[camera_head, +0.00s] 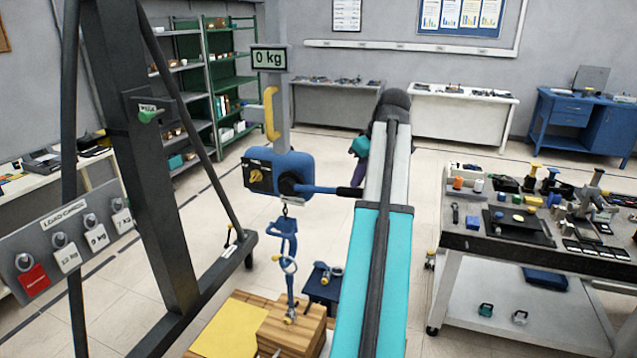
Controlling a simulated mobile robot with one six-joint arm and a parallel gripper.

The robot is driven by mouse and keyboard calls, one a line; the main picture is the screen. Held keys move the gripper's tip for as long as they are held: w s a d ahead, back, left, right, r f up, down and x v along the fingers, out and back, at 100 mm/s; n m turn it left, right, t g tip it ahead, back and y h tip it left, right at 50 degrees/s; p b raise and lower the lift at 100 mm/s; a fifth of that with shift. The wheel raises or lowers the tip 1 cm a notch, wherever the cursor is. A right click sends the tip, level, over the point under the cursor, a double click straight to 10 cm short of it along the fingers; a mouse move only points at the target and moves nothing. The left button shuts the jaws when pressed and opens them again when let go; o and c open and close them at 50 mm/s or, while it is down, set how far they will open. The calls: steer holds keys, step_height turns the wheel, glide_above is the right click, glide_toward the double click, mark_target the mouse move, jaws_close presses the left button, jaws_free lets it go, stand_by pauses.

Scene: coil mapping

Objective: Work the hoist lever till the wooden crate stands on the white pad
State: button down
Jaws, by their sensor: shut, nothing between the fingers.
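The blue chain hoist (285,172) hangs at the centre with a yellow knob on its front. Its lever (325,190) sticks out level to the right, and its black grip end meets the edge of my arm in the picture; I cannot tell whether they touch. A chain and blue hook gear (289,250) hang below, over the wooden crate (290,328) at the bottom edge. The crate's lower part is cut off, and I cannot tell whether the hook is attached. I cannot make out the white pad. My arm covers the centre right; my gripper's fingers do not show.
A display (269,59) above the hoist reads 0 kg. A dark steel frame (155,180) stands at left, with a load-cards board (66,240) beside it. A yellow panel (230,330) lies left of the crate. A cluttered workbench (545,220) stands at right.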

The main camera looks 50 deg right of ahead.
mark_target(360, 189)
steer(key=shift+s+d+f+b, duration=0.15)
steer(key=shift+f+b, duration=0.1)
steer(key=shift+f, duration=0.6)
steer(key=shift+s+a+f+b, duration=0.15)
steer(key=shift+f+b, duration=0.1)
steer(key=shift+f, duration=0.6)
steer(key=shift+d, duration=0.1)
step_height(360, 189, down, 5)
steer(key=shift+r+b, duration=0.15)
steer(key=shift+b, duration=0.7)
steer(key=shift+r+p, duration=2.05)
steer(key=shift+r, duration=1.2)
